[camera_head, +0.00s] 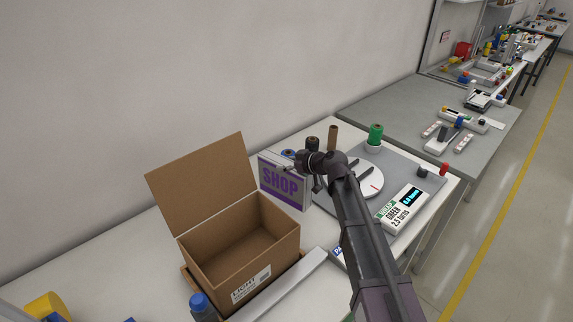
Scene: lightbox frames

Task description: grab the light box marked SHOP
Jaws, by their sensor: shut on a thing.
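The light box marked SHOP (282,184) stands upright on the white table, just right of the open cardboard box. Its face is pale with purple letters and a purple border. My gripper (314,179) is at the right upper edge of the light box and is shut on it. My arm reaches in from the lower right, and the fingertips are small and partly hidden by the wrist. I cannot tell whether the light box is clear of the table.
An open cardboard box (211,264) with a raised flap stands left of the light box. A blue-capped bottle (202,305) is in front. To the right are a grey board with a round white dial (369,187), a green spool (375,134) and a display device (402,207).

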